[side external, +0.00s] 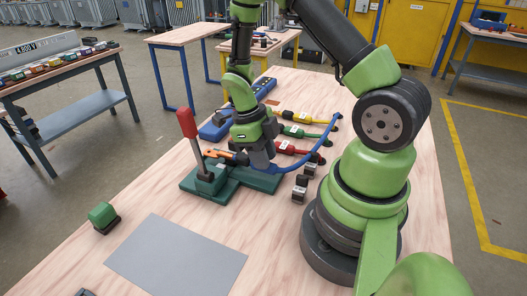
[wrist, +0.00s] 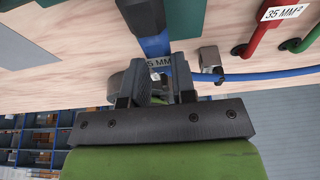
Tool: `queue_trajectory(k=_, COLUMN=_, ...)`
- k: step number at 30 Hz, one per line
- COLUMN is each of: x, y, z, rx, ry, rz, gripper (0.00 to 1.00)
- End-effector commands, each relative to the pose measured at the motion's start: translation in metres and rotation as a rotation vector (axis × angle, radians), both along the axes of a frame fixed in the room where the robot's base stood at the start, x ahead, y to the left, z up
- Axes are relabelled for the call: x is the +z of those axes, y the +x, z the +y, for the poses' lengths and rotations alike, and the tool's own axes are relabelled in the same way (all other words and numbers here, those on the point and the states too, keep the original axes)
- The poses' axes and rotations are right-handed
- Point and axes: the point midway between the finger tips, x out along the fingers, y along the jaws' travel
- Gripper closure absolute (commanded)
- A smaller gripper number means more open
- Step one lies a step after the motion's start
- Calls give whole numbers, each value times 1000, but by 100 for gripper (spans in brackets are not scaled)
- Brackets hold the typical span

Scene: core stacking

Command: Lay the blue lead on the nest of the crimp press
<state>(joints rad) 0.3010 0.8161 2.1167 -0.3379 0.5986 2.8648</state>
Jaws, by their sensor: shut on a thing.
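The crimp press has a green base (side external: 203,184) and an upright lever with a red handle (side external: 187,124); an orange part sticks out toward my gripper. My gripper (side external: 262,163) is low over the right part of the press base, shut on the blue lead (side external: 321,146). The lead's cable arcs from the gripper to the right and back. In the wrist view, the blue lead (wrist: 270,75) runs off to the right, and a labelled part shows between the fingers of my gripper (wrist: 152,88). The nest is hidden behind the gripper; I cannot tell if the lead touches it.
Yellow (side external: 295,115), green (side external: 297,132) and red (side external: 289,148) leads lie behind the gripper. Small dark blocks (side external: 299,189) stand right of the press. A grey sheet (side external: 176,258) and a green block (side external: 103,217) lie in front. The table's front left is mostly clear.

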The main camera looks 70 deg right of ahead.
Motion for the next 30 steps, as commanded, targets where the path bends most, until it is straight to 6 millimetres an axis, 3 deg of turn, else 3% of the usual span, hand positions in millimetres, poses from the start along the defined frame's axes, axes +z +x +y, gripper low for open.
queue_trajectory(k=26, x=-22, y=0, z=0, rx=1, ry=0, rz=0, gripper=100)
queue_trajectory(k=27, x=-21, y=0, z=0, rx=1, ry=0, rz=-1, gripper=66)
queue_trajectory(k=30, x=-21, y=0, z=0, rx=1, ry=0, rz=-1, gripper=45)
